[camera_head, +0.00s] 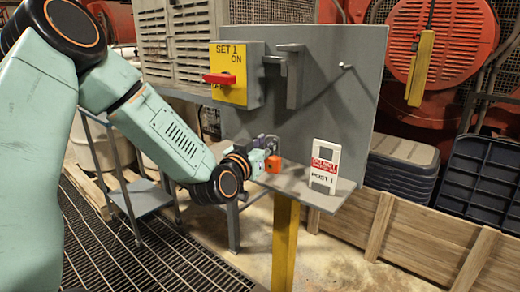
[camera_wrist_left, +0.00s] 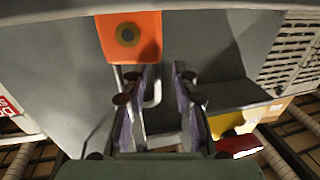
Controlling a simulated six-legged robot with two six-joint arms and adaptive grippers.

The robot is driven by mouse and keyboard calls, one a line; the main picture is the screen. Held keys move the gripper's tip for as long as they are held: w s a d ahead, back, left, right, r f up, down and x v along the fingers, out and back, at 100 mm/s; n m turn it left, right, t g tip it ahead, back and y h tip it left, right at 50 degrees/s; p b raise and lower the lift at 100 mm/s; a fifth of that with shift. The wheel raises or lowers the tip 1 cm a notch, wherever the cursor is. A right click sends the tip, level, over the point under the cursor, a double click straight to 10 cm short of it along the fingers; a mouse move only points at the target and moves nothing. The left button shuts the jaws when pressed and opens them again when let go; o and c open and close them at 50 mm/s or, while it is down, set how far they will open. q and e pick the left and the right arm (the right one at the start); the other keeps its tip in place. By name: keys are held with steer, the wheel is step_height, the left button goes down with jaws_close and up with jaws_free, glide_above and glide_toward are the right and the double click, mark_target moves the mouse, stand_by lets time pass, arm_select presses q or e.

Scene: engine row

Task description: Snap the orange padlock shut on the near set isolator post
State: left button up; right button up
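The orange padlock (camera_head: 273,164) rests on the grey shelf (camera_head: 300,186) of the near post, right at my left gripper (camera_head: 265,152). In the left wrist view the padlock's orange body (camera_wrist_left: 130,38) shows at the top, left of centre, its pale shackle reaching down beside the left finger. The left gripper (camera_wrist_left: 164,72) has its fingers apart, with a gap between them; I see no grip on the padlock. The yellow isolator box (camera_head: 242,92), marked SET 1 ON, has a red handle (camera_head: 219,78). A grey hasp-like bracket (camera_head: 292,72) is beside it. My right gripper is out of view.
A tag card (camera_head: 325,165) reading POST 1 stands on the shelf to the right. A peg (camera_head: 346,66) sticks out of the upright panel (camera_head: 335,100). A yellow column (camera_head: 285,240) is under the shelf. A grey cart (camera_head: 142,197) stands at left.

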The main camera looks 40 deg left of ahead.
arm_select(q)
steer(key=s+p, duration=0.3)
steer(key=s, duration=0.5)
steer(key=shift+d+p, duration=0.4)
steer(key=shift+d, duration=0.05)
steer(key=shift+w+f, duration=0.1)
steer(key=shift+f, duration=0.05)
